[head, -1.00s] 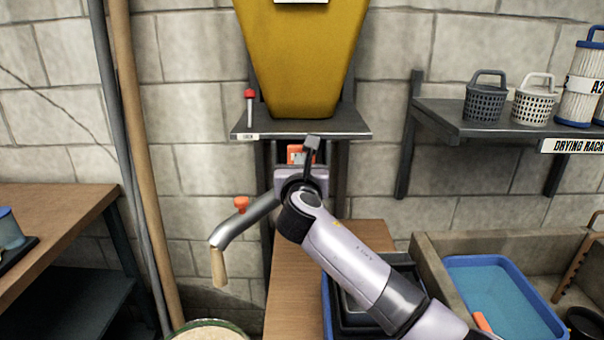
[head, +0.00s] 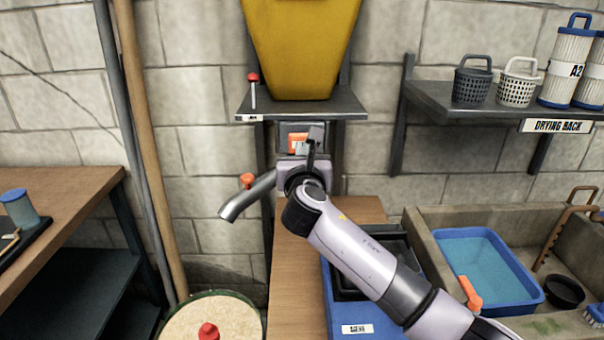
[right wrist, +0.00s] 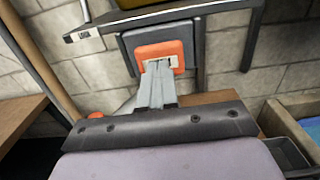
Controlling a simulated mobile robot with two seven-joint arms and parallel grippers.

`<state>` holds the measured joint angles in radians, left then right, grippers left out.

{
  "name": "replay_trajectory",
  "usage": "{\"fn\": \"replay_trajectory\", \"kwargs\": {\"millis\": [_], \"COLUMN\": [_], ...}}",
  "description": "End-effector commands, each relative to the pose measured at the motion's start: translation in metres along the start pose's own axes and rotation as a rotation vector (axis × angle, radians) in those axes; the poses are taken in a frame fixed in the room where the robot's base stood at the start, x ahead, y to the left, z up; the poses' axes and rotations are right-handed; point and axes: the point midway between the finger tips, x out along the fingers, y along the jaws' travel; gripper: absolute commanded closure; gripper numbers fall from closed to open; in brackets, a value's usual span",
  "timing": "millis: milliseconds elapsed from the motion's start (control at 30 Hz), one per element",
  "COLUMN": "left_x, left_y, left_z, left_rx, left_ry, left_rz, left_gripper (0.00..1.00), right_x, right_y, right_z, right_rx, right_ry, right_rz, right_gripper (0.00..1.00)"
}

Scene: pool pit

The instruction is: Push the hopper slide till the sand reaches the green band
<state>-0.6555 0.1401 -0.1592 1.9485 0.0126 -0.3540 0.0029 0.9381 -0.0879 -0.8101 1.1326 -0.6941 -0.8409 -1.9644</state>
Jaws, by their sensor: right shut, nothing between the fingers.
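The yellow hopper (head: 300,45) stands on a dark shelf bracket. An orange slide plate (head: 297,143) is set in a grey housing below it and fills the middle of the right wrist view (right wrist: 158,50). My right gripper (right wrist: 158,70) is shut and empty, its fingertips at the plate's pale centre; whether they touch it I cannot tell. A grey spout (head: 245,196) slants down left with no sand falling from it. A round bin (head: 262,317) with a green edge holds pale sand (head: 190,318) near its rim. My left gripper is not in view.
A red-knobbed rod (head: 253,90) stands on the hopper shelf. A wooden bench (head: 293,270) carries a blue tray (head: 372,330) beneath my right arm. A sink (head: 430,235) and drying rack (head: 440,95) are at right. A wooden table (head: 55,205) is at left.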

Motion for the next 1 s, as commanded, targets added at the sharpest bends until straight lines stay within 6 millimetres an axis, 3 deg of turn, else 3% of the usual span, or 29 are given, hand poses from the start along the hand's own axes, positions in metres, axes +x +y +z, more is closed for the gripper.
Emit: {"fn": "replay_trajectory", "kwargs": {"millis": [600,1000], "left_x": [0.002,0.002], "left_y": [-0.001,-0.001], "left_z": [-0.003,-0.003], "left_rx": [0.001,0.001], "left_ry": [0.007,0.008], "left_rz": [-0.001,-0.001], "left_gripper": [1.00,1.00], "right_x": [-0.073,-0.082], "right_y": [0.000,0.000], "right_z": [-0.002,-0.001], "right_rx": [0.001,0.000], "right_ry": [0.003,0.004], "right_rz": [0.000,-0.001], "right_gripper": [1.00,1.00]}}
